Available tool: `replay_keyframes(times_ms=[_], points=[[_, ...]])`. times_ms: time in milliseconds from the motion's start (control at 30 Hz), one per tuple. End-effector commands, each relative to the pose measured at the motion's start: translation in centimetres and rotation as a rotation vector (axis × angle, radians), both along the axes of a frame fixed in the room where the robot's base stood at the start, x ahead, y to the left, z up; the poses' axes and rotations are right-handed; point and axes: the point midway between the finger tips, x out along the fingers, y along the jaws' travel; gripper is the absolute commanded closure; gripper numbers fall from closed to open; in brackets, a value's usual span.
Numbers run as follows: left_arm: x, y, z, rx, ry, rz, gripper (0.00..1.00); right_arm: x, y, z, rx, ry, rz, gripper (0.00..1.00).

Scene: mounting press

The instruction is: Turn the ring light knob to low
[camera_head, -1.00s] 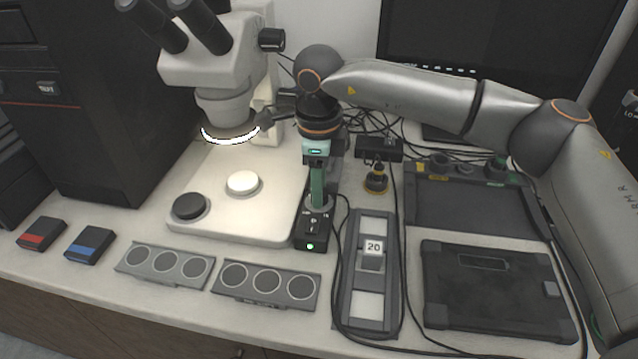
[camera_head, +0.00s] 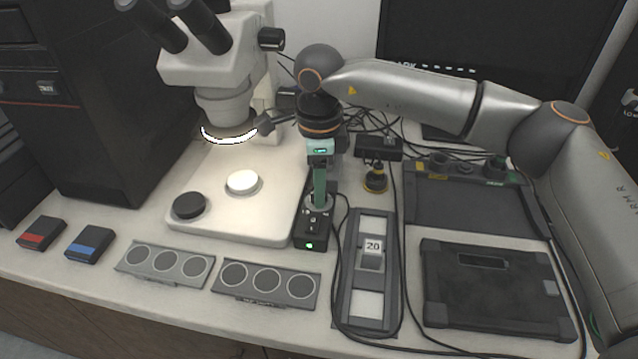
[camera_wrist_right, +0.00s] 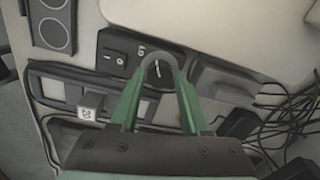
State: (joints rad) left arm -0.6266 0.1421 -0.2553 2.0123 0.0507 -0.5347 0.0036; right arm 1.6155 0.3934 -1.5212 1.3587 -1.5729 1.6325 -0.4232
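The ring light control box (camera_head: 311,237) is a small black box with a lit green lamp, right of the microscope base. Its knob (camera_wrist_right: 160,68) is a round grey part on top, seen between my green fingertips in the right wrist view. My right gripper (camera_head: 318,201) points down at the box from above, its fingers on either side of the knob and seemingly closed on it. The fingers partly hide the knob, so its setting cannot be read. The ring light (camera_head: 229,136) glows white under the microscope head. My left gripper is not in view.
The microscope (camera_head: 217,60) and its pale base (camera_head: 262,205) stand left of the box. A grey slide holder (camera_head: 345,290) with a "20" block lies just right of it, with black cables around. Grey trays with round discs (camera_head: 265,283) lie in front.

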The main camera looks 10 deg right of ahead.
Motion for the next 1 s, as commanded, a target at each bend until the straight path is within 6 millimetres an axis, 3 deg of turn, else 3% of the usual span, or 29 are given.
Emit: replay_keyframes(times_ms=[200,533,1000], points=[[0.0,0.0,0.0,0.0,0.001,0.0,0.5,0.0,0.0,0.0,0.0,0.001,-0.001,0.3],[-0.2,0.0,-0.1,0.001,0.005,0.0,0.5,0.0,0.0,0.7,0.001,0.0,-0.002,0.3],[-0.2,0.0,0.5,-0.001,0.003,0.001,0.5,-0.3,0.1,10.0,0.001,-0.001,-0.002,0.3]])
